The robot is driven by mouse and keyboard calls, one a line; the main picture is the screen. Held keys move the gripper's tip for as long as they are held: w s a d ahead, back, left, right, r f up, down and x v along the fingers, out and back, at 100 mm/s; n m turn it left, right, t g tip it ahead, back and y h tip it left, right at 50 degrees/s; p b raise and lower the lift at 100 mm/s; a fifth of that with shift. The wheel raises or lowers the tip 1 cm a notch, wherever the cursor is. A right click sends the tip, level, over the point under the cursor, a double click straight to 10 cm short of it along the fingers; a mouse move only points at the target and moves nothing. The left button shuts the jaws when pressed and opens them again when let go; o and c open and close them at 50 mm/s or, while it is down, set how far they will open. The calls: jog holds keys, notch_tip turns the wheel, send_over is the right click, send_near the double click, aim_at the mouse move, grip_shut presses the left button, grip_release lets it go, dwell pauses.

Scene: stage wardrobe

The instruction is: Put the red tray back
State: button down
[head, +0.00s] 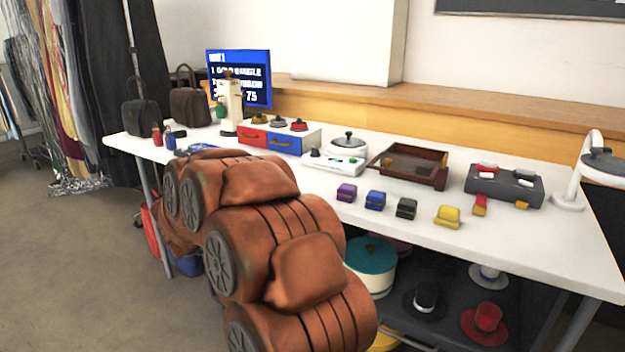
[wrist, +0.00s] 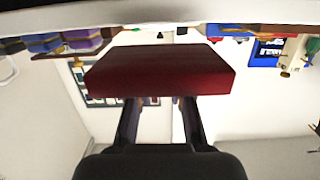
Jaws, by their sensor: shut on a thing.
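In the wrist view, which looks upside down, a dark red block-like tray (wrist: 160,72) lies across the fingertips of my gripper (wrist: 160,104). My gripper is shut on it, and the tray hides the tips. The head view shows neither the gripper nor the held tray; my brown arm covers the area at the table's front left. On the table, a low box (head: 308,135) has a red front panel (head: 252,137) and a blue front panel (head: 284,145) with handles. Several small knobbed items stand on its top.
The white table (head: 560,240) carries a brown wooden tray (head: 410,163), a white round-lidded device (head: 347,147), several coloured blocks (head: 375,200) and a grey box (head: 505,187). A screen (head: 257,75) and bags (head: 190,105) stand behind. Hats and a teal-lidded pot (head: 370,257) sit below.

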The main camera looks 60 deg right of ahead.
aim_at(312, 182)
jog(key=d+b, duration=0.1)
jog(key=d, duration=0.4)
jog(key=d+b, duration=0.2)
jog(key=d, duration=0.4)
jog(key=d+b, duration=0.1)
jog(key=d, duration=0.4)
jog(key=shift+w+d, duration=0.25)
jog(key=shift+w, duration=0.1)
jog(key=shift+f, duration=0.55)
jog(key=shift+f, duration=0.15)
jog(key=c, duration=1.1)
grip_release()
jog(key=shift+o, duration=0.2)
jog(key=shift+f+b, duration=0.25)
jog(key=shift+b, duration=0.75)
jog(key=a+p, duration=0.1)
jog(key=a, duration=0.1)
jog(key=a+r+p, duration=0.1)
jog(key=a, duration=0.1)
jog(key=a+p, duration=0.2)
jog(key=shift+s+a+r, duration=0.1)
jog(key=shift+s+r, duration=0.05)
jog(key=shift+r, duration=0.25)
jog(key=shift+a, duration=0.8)
